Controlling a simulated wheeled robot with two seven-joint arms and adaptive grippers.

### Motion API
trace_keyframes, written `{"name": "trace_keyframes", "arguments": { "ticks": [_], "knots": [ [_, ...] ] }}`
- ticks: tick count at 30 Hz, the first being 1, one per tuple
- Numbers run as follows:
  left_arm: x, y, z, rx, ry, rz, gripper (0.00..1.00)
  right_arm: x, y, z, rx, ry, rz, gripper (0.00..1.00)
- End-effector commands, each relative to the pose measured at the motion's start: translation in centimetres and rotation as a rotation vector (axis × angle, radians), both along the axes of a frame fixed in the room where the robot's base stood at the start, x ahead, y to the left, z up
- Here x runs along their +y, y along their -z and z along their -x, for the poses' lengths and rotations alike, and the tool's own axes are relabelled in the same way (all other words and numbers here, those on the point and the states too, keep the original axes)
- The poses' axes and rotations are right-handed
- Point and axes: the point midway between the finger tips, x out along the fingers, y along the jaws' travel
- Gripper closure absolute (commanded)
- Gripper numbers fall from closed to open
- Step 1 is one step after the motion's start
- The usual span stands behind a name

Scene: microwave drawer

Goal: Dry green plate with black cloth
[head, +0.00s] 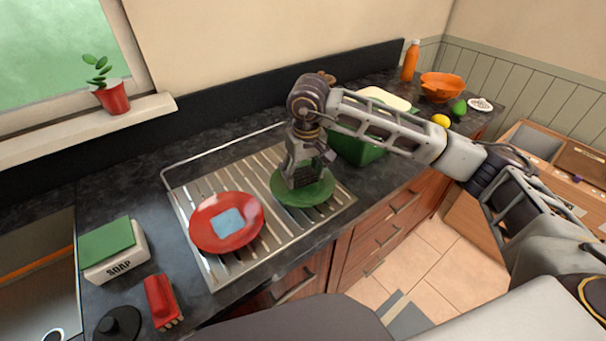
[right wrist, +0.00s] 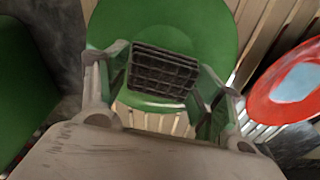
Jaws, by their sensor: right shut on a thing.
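The green plate (head: 320,193) lies on the right part of the metal drying rack. It also fills the upper middle of the right wrist view (right wrist: 190,28). My right gripper (head: 303,180) points down over this plate. It is shut on the black cloth (right wrist: 163,72), a dark piece with a grid pattern between its fingers. The cloth is over the plate, and I cannot tell for certain whether it touches the plate. The gripper and cloth hide part of the plate. My left gripper is not in view.
A red plate (head: 205,238) with a light blue cloth (head: 229,222) lies left on the rack (head: 220,270). A green bin (head: 355,150) stands close right of my gripper. A soap box (head: 117,265) and red brush (head: 160,298) are at the front left. A bowl (head: 441,87) stands far right.

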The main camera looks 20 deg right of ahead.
Motion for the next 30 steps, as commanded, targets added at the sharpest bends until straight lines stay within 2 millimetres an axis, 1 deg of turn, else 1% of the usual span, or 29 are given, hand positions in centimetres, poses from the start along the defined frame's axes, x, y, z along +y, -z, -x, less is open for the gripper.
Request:
{"name": "trace_keyframes", "arguments": {
  "ticks": [1, 24, 30],
  "knots": [
    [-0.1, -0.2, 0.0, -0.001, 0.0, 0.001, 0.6, 0.0, -0.5, 0.0, -0.001, 0.0, 0.0, 0.53],
    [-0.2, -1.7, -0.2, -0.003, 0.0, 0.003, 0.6, 0.0, -5.0, 0.0, -0.002, 0.0, 0.0, 0.53],
    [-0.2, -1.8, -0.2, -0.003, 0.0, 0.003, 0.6, 0.0, -5.3, 0.0, -0.001, 0.0, -0.001, 0.53]
  ]
}}
